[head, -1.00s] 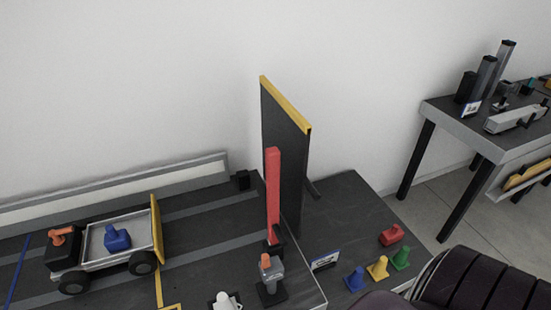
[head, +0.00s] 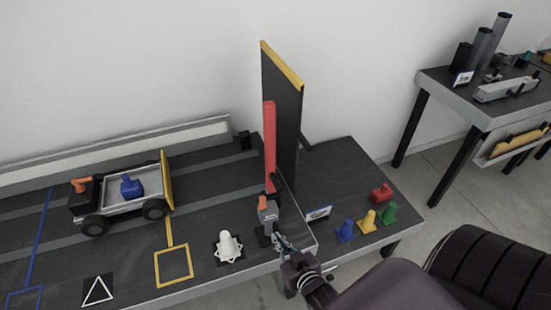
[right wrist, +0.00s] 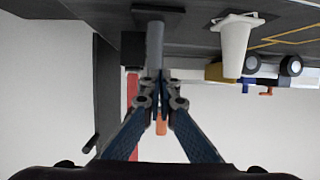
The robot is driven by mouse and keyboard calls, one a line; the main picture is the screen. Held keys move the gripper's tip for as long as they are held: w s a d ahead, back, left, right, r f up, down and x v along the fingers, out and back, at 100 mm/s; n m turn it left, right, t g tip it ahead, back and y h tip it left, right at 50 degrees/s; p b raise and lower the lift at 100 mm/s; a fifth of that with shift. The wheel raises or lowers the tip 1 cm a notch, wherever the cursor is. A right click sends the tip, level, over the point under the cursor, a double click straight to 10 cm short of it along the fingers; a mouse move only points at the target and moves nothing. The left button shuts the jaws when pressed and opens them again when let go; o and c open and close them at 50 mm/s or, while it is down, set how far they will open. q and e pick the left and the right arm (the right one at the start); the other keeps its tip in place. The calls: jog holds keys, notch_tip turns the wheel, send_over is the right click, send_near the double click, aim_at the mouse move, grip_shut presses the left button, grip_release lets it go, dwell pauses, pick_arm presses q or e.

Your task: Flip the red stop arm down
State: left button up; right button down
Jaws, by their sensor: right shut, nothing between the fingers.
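The red stop arm (head: 269,145) stands upright in front of a dark panel with a yellow top edge (head: 284,65). At its foot is a short grey post with an orange top (head: 264,204). My right gripper (head: 280,240) is shut and empty, low beside this post at the table's front edge. The right wrist view is upside down: the shut fingertips (right wrist: 160,88) overlap the grey post (right wrist: 155,45), with its orange top (right wrist: 161,124) between the finger links. The red arm (right wrist: 132,95) shows left of the fingers, partly hidden. I cannot tell whether the fingertips touch the post. My left gripper is out of view.
A toy truck (head: 118,197) with a blue piece and a white cone (head: 228,245) stand on the left side of the table. Right of the panel lie a red block (head: 381,193) and small cones (head: 366,219). A second table (head: 480,105) stands at the right.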

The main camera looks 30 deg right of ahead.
aim_at(271, 151)
jog(key=d+r+m+t+h, duration=0.1)
jog(key=d+r+t, duration=0.15)
jog(key=r, duration=0.75)
jog(key=d+r+t+h, duration=0.1)
jog(key=d+r, duration=0.2)
jog(key=r, duration=0.6)
jog(key=p+x, duration=0.1)
jog(key=x, duration=0.4)
jog(key=p+x, duration=0.1)
jog(key=x, duration=0.3)
jog(key=p+x, duration=0.1)
jog(key=x, duration=0.4)
jog(key=shift+w+a+r, duration=0.2)
jog(key=shift+w+r, duration=0.05)
jog(key=shift+w, duration=0.1)
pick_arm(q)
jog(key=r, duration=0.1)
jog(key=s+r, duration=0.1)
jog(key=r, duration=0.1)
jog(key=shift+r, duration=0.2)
pick_arm(e)
jog(key=shift+w, duration=0.1)
jog(key=shift+w, duration=0.1)
